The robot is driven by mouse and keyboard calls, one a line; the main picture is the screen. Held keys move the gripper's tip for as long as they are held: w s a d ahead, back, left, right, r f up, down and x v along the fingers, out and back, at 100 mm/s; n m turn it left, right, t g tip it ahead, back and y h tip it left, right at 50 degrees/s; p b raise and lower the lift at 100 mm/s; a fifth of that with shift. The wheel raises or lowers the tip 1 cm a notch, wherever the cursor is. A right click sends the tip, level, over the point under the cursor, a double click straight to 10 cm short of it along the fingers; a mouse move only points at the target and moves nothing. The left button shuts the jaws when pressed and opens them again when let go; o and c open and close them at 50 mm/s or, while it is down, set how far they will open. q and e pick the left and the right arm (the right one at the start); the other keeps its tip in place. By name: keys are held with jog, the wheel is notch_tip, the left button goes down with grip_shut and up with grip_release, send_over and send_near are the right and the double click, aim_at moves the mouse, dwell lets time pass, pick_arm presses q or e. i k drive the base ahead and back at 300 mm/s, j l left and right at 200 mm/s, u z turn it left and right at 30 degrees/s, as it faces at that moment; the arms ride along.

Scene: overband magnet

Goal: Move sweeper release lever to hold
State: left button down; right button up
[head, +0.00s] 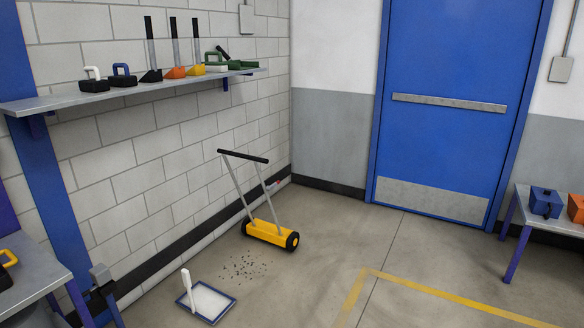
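The magnetic sweeper (265,230) stands on the floor near the block wall, with a yellow body, dark wheels and two grey uprights. A black crossbar handle (243,156) joins the uprights at the top. A small lever with a red tip (274,182) sticks out beside the right upright, below the handle. It is too small to tell which position it is set to. Neither of my grippers can be made out in the head view.
Dark scraps (242,268) lie on the floor by the sweeper. A white, blue-edged tray (207,302) with an upright white handle is in front. A wall shelf (50,103) holds several tools. Benches stand at left and right. The floor right of the sweeper is clear up to the blue door (450,70).

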aim_at(269, 189)
jog(key=i, duration=1.6)
jog(key=i+z, duration=0.1)
jog(key=i, duration=0.5)
jog(key=i+j+z, duration=0.1)
jog(key=i, duration=0.55)
jog(key=i+j+z, duration=0.1)
jog(key=i, duration=0.5)
jog(key=j, duration=0.1)
